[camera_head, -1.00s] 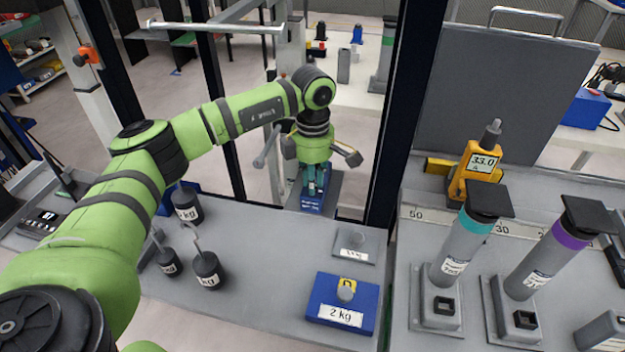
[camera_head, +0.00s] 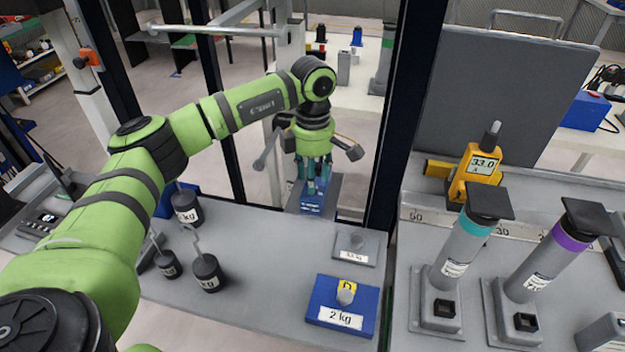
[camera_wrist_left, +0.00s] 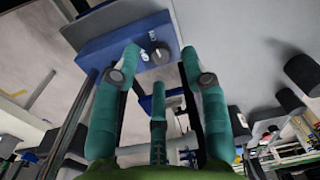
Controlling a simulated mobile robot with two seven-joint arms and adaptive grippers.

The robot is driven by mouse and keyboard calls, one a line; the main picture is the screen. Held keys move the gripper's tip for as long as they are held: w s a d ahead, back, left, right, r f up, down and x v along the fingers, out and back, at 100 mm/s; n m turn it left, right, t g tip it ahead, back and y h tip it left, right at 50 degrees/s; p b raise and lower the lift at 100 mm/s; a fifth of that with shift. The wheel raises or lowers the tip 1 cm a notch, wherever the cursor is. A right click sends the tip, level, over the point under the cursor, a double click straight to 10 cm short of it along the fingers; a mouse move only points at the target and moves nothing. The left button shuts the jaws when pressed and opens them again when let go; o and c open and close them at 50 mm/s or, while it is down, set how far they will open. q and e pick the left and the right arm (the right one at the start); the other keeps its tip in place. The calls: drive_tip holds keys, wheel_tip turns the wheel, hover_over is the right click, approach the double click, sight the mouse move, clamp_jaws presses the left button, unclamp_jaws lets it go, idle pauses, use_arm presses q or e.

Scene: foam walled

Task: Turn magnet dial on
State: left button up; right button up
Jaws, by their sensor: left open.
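The magnet dial (camera_wrist_left: 161,53) is a small dark round knob on the face of a blue box (camera_wrist_left: 105,45), with small white marks beside it in the left wrist view. In the head view the blue box (camera_head: 311,210) shows below my left gripper, and the dial itself is hidden or too small to tell. My left gripper (camera_head: 312,186) points down at the box with its teal fingers spread. In the wrist view my left gripper (camera_wrist_left: 160,70) is open and empty, with fingertips on either side of the dial, apparently not closed on it. My right gripper is not in view.
Several dark weights with hooks, one a black weight (camera_head: 207,273), stand on the grey bench (camera_head: 260,310). A blue 2 kg block (camera_head: 368,312) sits at its front right. Dark frame posts (camera_head: 402,100) stand near my left arm. A yellow meter (camera_head: 476,172) reads 33.0.

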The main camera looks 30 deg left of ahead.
use_arm(q)
wheel_tip(320, 180, up, 10)
drive_tip(key=shift+w, duration=0.15)
idle(0.5)
